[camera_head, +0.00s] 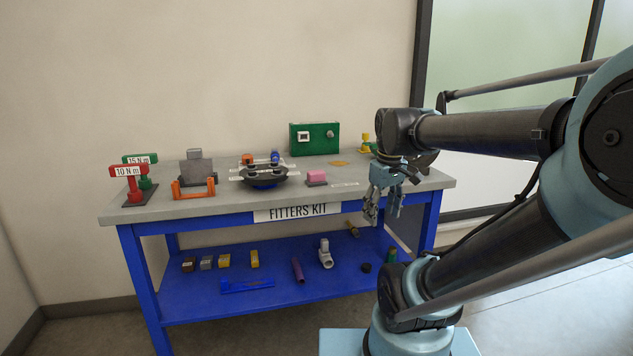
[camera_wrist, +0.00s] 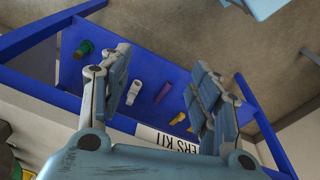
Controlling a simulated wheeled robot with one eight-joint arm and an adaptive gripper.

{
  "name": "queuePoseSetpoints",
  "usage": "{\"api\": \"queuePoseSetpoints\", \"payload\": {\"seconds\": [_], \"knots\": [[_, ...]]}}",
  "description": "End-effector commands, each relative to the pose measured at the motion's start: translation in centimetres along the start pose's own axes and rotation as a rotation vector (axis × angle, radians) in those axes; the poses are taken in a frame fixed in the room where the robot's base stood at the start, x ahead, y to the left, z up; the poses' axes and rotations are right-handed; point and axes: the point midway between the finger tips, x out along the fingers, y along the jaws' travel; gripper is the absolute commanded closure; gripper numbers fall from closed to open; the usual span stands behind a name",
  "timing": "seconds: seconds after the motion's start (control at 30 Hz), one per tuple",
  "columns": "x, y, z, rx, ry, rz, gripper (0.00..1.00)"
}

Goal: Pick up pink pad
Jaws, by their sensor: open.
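The pink pad (camera_head: 317,177) is a small pink block on a dark base on the grey bench top, right of the middle. My gripper (camera_head: 383,212) hangs open and empty at the bench's front right edge, to the right of the pad and apart from it. In the wrist view, my gripper's open fingers (camera_wrist: 160,90) point over the lower blue shelf. The pad cannot be made out in the wrist view.
The workbench top (camera_head: 230,201) holds a black round turntable (camera_head: 264,178), an orange stand (camera_head: 194,188), a green box (camera_head: 314,138) and red and green signs at left. The lower shelf (camera_head: 290,290) carries several small parts.

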Motion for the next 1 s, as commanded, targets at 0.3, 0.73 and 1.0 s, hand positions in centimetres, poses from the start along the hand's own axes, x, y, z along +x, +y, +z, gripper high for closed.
{"api": "queuePoseSetpoints", "payload": {"seconds": [0.3, 0.73, 1.0], "knots": [[-7.5, 0.8, -10.9, -0.471, -0.033, -0.039, 0.43], [-14.0, -1.1, -25.7, -1.095, -0.061, -0.104, 0.43], [-15.4, -2.7, -31.2, -1.344, -0.067, -0.136, 0.43]]}}
